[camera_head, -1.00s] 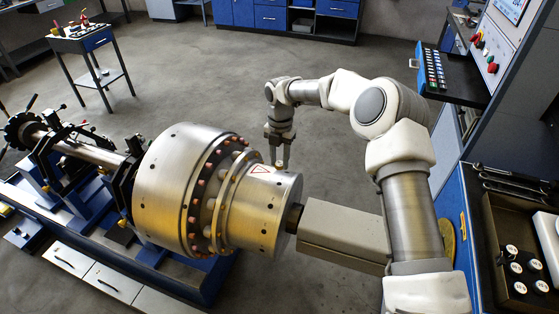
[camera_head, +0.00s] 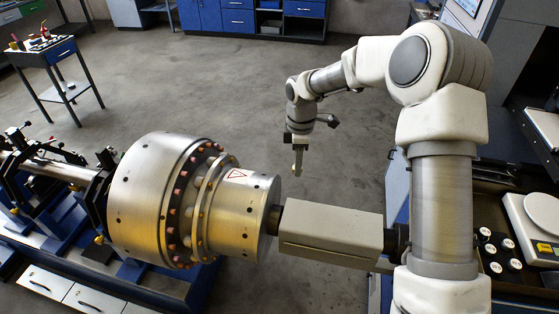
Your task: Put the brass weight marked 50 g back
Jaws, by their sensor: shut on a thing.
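My gripper (camera_head: 298,165) points down over the open floor, just right of the rotor's end. It is shut on a small brass-coloured piece (camera_head: 296,172), of which only a little shows at the fingertips; no marking can be read. The steel rotor (camera_head: 160,200) lies on its blue stand at the left, with a ring of copper-coloured plugs around it. Several round weights with white tops (camera_head: 497,250) stand in a dark tray at the right; their marks are too small to read.
A white scale (camera_head: 538,222) stands right of the weights. A grey drive housing (camera_head: 330,232) joins the rotor's right end, below my gripper. A small tool table (camera_head: 45,52) stands at the back left. Open floor lies behind the rotor.

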